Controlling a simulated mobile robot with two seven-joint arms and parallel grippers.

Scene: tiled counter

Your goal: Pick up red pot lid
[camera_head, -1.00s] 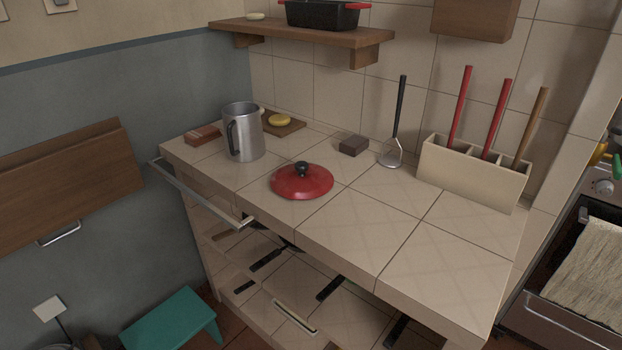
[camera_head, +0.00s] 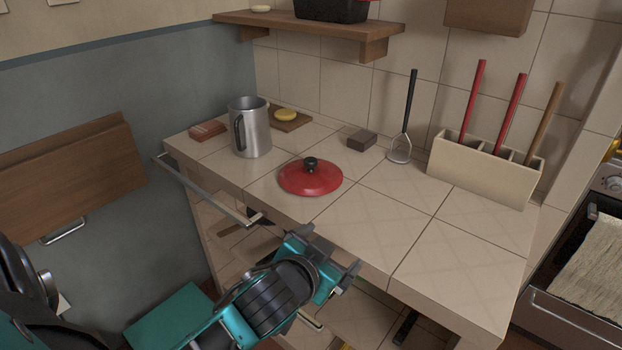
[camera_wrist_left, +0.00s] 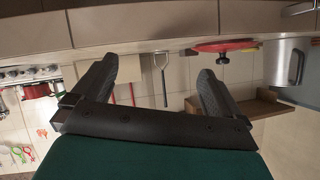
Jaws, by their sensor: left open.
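The red pot lid (camera_head: 311,178) with a black knob lies on the tiled counter, to the right of a metal mug. It also shows in the left wrist view (camera_wrist_left: 222,46), near the top right of the picture. My left gripper (camera_head: 330,262) is in front of the counter's front edge, nearer to me than the lid and apart from it. Its fingers are spread with nothing between them, as the left wrist view (camera_wrist_left: 158,88) shows. My right gripper is in neither view.
The metal mug (camera_head: 249,128) stands left of the lid. A dark block (camera_head: 362,139), a masher (camera_head: 401,146) and a utensil holder (camera_head: 482,172) stand farther back. A metal rail (camera_head: 205,190) runs along the counter's left side. The counter's front right is clear.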

